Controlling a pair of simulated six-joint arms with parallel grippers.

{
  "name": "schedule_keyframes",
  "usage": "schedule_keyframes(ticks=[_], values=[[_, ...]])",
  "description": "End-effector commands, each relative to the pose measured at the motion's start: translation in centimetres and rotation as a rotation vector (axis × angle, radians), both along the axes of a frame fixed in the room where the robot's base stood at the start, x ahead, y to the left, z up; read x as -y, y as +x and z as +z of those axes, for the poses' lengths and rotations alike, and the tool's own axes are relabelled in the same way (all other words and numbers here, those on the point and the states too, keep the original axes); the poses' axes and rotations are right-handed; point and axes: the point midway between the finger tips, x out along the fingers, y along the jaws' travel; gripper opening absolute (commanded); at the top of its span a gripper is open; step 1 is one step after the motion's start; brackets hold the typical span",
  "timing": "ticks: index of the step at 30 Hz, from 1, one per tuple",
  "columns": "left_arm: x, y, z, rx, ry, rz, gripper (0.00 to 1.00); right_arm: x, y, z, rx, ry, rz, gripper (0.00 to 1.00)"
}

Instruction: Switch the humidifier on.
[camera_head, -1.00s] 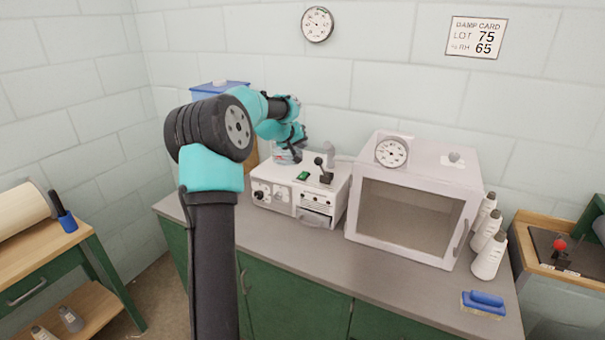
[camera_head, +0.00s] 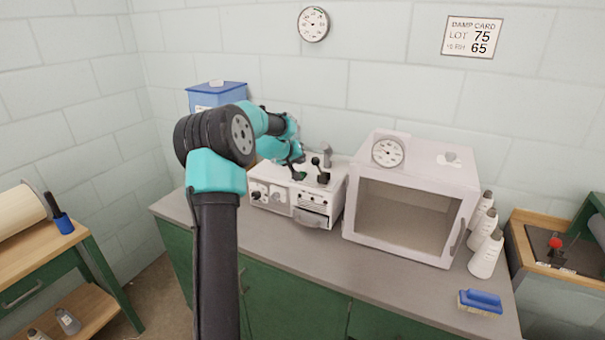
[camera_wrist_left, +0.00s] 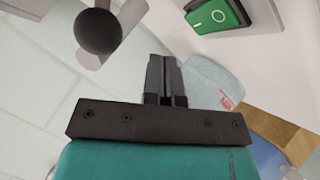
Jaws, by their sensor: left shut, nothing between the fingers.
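The humidifier appears to be the white box-shaped unit (camera_head: 282,199) on the counter, with dials and a drawer on its front. Its green rocker switch (camera_wrist_left: 213,14), marked with a line and a circle, is on its top face in the left wrist view. I cannot tell which side of the rocker is down. In the head view the switch is mostly hidden by my left gripper (camera_head: 298,174), which is over the unit's top. In the wrist view the left fingers (camera_wrist_left: 164,62) are shut and empty, with the switch beyond them to the upper right.
A black-knobbed lever (camera_head: 322,172) rises from the unit's top just right of the gripper; its knob also shows large in the wrist view (camera_wrist_left: 98,31). A white chamber with a window (camera_head: 402,216) and dial stands to the right. A blue container (camera_head: 216,95) is behind left.

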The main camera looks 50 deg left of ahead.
Motion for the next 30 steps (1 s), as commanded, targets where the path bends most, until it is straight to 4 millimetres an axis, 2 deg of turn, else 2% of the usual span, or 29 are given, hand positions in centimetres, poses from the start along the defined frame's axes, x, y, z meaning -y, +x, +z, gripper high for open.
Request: schedule_keyframes(ticks=[3,9,30], values=[[-0.1,0.1,-1.2,-0.001,-0.001,0.001,0.00,0.0,0.0,0.0,0.000,0.000,0.000,0.43],[-0.1,0.2,-1.9,0.000,0.001,0.001,0.00,0.0,0.0,0.0,0.000,0.000,0.000,0.43],[-0.1,0.2,-2.0,-0.001,0.000,0.001,0.00,0.0,0.0,0.0,0.000,0.000,0.000,0.43]])
